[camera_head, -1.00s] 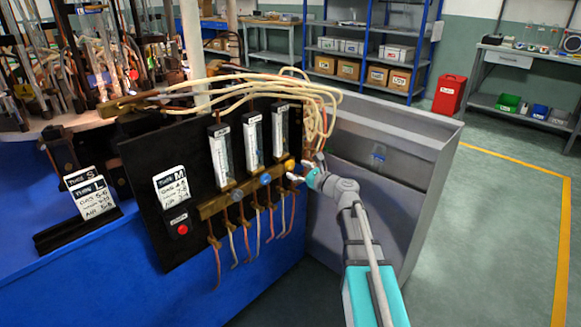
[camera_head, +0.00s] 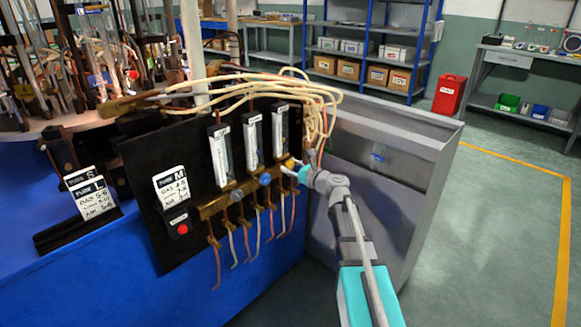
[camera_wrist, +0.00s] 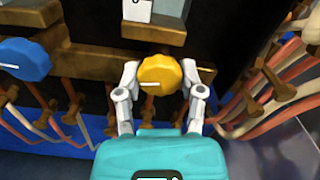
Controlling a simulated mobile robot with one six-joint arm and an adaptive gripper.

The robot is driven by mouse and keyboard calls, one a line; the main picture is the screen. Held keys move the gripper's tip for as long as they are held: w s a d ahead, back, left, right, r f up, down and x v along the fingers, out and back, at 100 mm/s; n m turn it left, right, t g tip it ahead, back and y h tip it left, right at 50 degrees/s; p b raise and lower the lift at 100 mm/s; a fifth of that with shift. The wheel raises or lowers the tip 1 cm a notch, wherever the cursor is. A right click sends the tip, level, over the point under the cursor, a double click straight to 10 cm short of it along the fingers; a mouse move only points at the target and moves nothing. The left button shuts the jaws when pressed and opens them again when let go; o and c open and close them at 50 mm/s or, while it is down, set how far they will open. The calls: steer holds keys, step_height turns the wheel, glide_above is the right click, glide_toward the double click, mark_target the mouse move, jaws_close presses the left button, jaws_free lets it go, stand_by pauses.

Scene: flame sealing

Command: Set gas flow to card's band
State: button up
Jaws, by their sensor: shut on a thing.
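My gripper (camera_wrist: 160,88) is shut on the yellow knob (camera_wrist: 160,75), the rightmost of three knobs on the brass manifold. In the head view the gripper (camera_head: 294,170) reaches in from the right and mostly hides this knob. The white line on the yellow knob points left. The blue knob (camera_head: 265,180) and the grey knob (camera_head: 237,195) are free. Three flow tubes stand above them: left (camera_head: 220,157), middle (camera_head: 252,141) and right (camera_head: 280,132). Their readings are too small to tell. The tube M card (camera_head: 171,185) is on the black panel; its handwriting is barely legible.
Tube S and L cards (camera_head: 90,192) stand in a holder at left. A red button (camera_head: 183,229) sits below the M card. A grey metal bin (camera_head: 400,140) stands close behind my arm.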

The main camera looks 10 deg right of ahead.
steer(key=c, duration=0.3)
steer(key=shift+c, duration=0.2)
steer(key=shift+n, duration=1.4)
steer(key=o, duration=1.2)
steer(key=shift+c, duration=0.2)
